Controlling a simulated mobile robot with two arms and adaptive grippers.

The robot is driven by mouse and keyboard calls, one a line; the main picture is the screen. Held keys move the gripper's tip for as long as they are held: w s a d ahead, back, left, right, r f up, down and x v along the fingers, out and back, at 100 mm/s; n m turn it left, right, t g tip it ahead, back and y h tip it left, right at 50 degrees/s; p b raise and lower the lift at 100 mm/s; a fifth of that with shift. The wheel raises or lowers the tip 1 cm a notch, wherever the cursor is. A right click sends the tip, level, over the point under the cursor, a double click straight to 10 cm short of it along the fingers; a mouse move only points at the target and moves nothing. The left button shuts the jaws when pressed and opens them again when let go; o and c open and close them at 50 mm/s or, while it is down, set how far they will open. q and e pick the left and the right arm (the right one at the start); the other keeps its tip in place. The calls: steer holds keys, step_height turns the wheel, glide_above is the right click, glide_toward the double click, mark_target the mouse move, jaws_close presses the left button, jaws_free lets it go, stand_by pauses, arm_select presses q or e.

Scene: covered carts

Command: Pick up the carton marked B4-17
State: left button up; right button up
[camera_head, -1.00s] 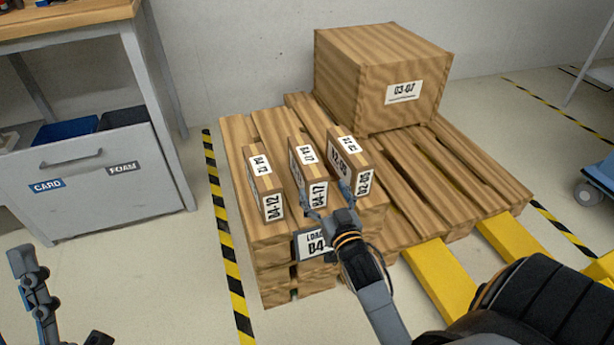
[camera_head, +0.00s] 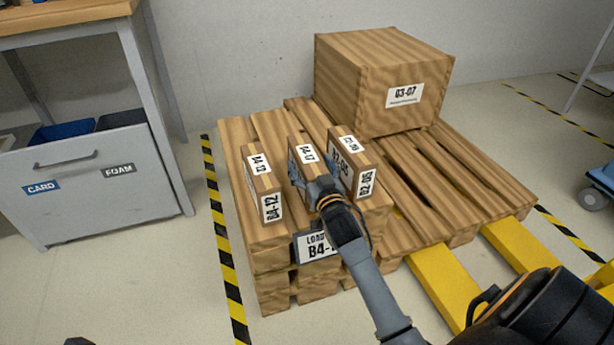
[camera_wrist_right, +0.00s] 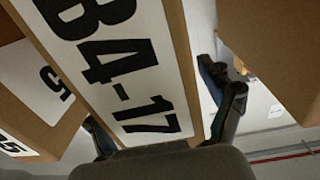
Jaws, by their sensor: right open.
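The carton marked B4-17 (camera_head: 306,153) is a slim brown box standing on the pallet between two similar cartons. In the head view its front is mostly hidden by my right gripper (camera_head: 317,182). In the right wrist view the B4-17 label (camera_wrist_right: 122,75) fills the middle. The open fingers of my right gripper (camera_wrist_right: 160,105) show on either side of the carton's near end; I cannot tell whether they touch it. Of my left arm only a small dark piece (camera_head: 78,341) shows at the bottom edge.
Carton B4-12 (camera_head: 262,185) stands left of it and carton B2-05 (camera_head: 355,165) close on its right. A large box marked 03-07 (camera_head: 375,85) sits at the back of the pallet (camera_head: 480,200). A grey bin cabinet (camera_head: 90,190) is at left.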

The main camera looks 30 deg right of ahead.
steer(key=shift+c, duration=0.4)
steer(key=c, duration=1.6)
steer(key=shift+w+r, duration=0.1)
steer(key=shift+r, duration=0.1)
steer(key=shift+r, duration=0.1)
